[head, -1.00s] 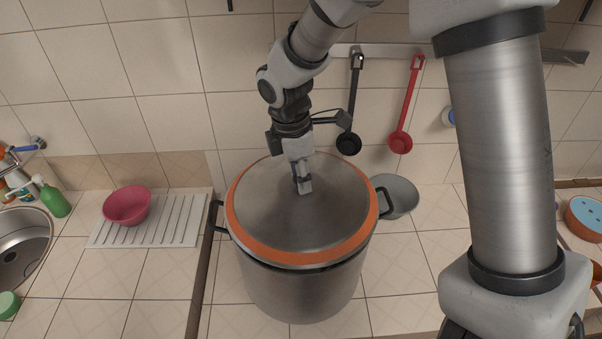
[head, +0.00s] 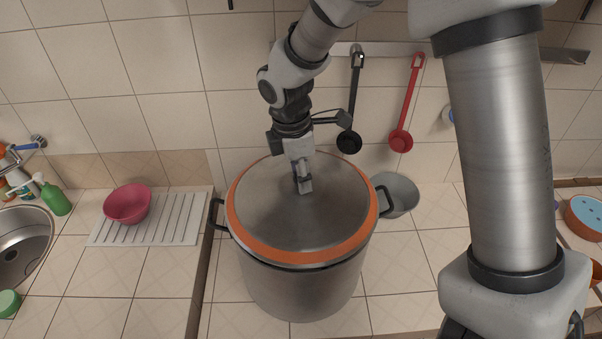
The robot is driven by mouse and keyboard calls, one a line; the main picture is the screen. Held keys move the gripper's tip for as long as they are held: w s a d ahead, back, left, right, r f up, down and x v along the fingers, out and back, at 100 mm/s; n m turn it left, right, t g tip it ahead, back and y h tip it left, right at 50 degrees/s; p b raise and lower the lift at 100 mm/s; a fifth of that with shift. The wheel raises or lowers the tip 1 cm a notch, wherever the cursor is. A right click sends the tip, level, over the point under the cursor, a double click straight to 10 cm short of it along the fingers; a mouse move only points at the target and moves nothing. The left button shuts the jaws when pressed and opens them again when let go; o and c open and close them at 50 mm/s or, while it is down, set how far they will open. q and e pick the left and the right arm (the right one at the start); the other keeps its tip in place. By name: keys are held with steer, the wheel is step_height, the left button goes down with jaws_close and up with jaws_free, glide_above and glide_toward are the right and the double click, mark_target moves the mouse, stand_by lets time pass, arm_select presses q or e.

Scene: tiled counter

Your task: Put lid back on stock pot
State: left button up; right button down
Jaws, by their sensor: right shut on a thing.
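The stock pot (head: 300,295) is a large steel pot with dark side handles, standing on the tiled counter. The lid (head: 265,215), grey with an orange rim, lies over the pot's mouth and looks about level. A dark gap shows under the lid's front edge, and I cannot tell whether the lid is fully seated. My right gripper (head: 304,185) is shut on the lid's knob at the middle of the lid, and its fingers mostly hide the knob. My left gripper is not in view.
A grey bowl (head: 401,194) stands close behind the pot's right handle. A pink bowl (head: 127,204) sits on a white drainboard (head: 175,222) to the left, by a sink (head: 22,250) and green bottle (head: 55,197). Black (head: 349,142) and red (head: 401,140) ladles hang behind.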

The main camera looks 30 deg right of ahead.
steer(key=shift+c, duration=1.1)
jaws_free()
steer(key=shift+r, duration=0.15)
steer(key=shift+r, duration=3.4)
jaws_close()
steer(key=shift+f, duration=0.2)
steer(key=shift+f+b, duration=1.55)
steer(key=shift+f, duration=1.75)
